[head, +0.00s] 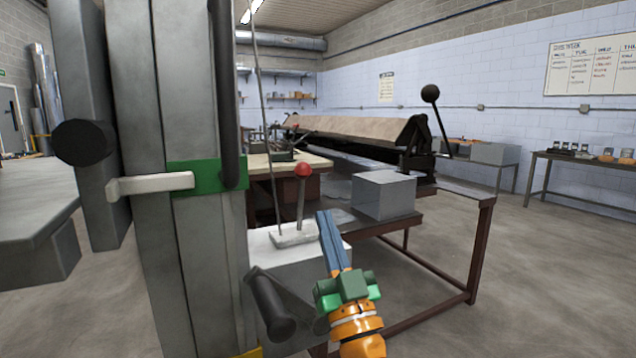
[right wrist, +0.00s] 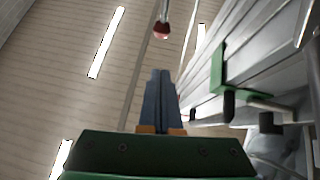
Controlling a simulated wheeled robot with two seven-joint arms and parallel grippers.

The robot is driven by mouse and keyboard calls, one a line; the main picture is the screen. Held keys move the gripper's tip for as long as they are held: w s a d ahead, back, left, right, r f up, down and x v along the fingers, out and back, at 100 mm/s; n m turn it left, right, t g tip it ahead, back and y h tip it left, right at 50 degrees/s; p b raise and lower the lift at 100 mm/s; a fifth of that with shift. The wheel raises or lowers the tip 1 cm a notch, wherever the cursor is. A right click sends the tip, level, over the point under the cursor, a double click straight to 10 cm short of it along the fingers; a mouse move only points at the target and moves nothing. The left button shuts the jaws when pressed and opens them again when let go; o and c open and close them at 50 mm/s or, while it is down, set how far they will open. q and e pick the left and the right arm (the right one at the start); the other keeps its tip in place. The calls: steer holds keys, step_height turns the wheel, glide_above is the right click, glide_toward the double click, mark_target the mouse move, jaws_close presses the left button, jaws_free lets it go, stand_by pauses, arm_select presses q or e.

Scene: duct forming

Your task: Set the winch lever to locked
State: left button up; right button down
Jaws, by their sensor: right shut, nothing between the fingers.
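The winch lever is a thin grey rod with a red ball knob (head: 303,170), standing nearly upright on a light base plate (head: 295,236) on a white box. Its red knob also shows in the right wrist view (right wrist: 162,31), beyond the fingertips. My right gripper (head: 323,213) has blue fingers pressed together with nothing between them. In the head view its tips are just right of the lever's rod and below the knob. In the right wrist view a gap shows between the tips (right wrist: 160,72) and the knob. My left gripper is not in view.
A large grey column with a green bracket (head: 207,175) stands left of the lever. A black crank handle (head: 270,305) juts out below the lever. A thin cable runs up beside it. A grey metal box (head: 384,195) sits on the brown-framed bench behind, with open floor to the right.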

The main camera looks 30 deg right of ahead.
mark_target(304, 170)
steer(key=x, duration=0.3)
steer(key=w+f+p+x, duration=0.1)
steer(key=x, duration=0.3)
steer(key=f+p+x, duration=0.1)
steer(key=x, duration=0.3)
steer(key=shift+w+d, duration=0.1)
steer(key=shift+w, duration=0.25)
